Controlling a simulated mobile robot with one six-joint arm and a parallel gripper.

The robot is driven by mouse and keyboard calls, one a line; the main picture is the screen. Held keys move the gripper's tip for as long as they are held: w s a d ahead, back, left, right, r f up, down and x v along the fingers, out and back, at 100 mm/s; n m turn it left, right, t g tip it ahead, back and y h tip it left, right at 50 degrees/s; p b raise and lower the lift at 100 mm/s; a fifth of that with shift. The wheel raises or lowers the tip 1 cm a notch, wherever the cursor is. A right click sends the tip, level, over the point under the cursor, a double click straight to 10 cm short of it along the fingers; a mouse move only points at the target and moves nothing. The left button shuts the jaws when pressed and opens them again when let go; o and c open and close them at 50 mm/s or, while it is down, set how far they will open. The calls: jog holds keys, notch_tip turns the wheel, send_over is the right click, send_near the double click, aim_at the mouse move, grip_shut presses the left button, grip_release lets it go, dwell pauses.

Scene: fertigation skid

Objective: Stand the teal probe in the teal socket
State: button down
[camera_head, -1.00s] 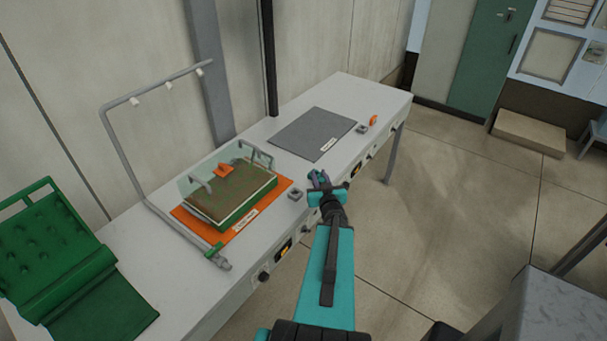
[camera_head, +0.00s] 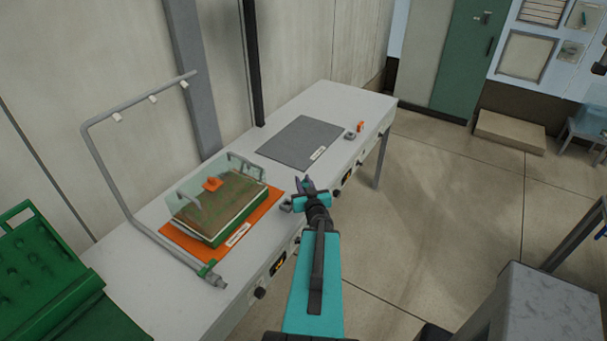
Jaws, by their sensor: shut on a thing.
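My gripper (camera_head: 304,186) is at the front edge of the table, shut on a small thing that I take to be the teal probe. The thing is tiny and mostly hidden by the jaws, so its colour and tilt cannot be told. A small grey block (camera_head: 286,206), which looks like a socket, sits on the table just left of the jaws. Another small grey block (camera_head: 350,134) sits farther back, near the table's right end. No teal marking can be made out on either block, so I cannot tell which is the teal socket.
A planted tray (camera_head: 222,212) with a clear cover stands on an orange mat (camera_head: 262,211). A dark grey mat (camera_head: 298,142) lies beyond my gripper. An orange piece (camera_head: 360,126) stands beside the far block. A green rack (camera_head: 40,270) is at left.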

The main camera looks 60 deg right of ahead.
jog(key=shift+w+d+f+b, duration=0.2)
jog(key=shift+w+d+b, duration=1.05)
jog(key=shift+d, duration=0.85)
jog(key=shift+w+d+f+b, duration=0.25)
jog(key=shift+w+d+b, duration=0.95)
jog(key=shift+d, duration=0.95)
jog(key=shift+w+d+f+b, duration=0.2)
jog(key=shift+w+d+b, duration=1.05)
jog(key=shift+d, duration=0.85)
jog(key=shift+w+d+f, duration=0.1)
jog(key=shift+d+f, duration=0.1)
jog(key=shift+f, duration=0.75)
jog(key=shift+w+d+f, duration=0.1)
jog(key=shift+d+f, duration=0.1)
jog(key=shift+f, duration=0.7)
jog(key=shift+f, duration=0.15)
jog(key=c, duration=1.6)
grip_release()
jog(key=shift+o, duration=0.2)
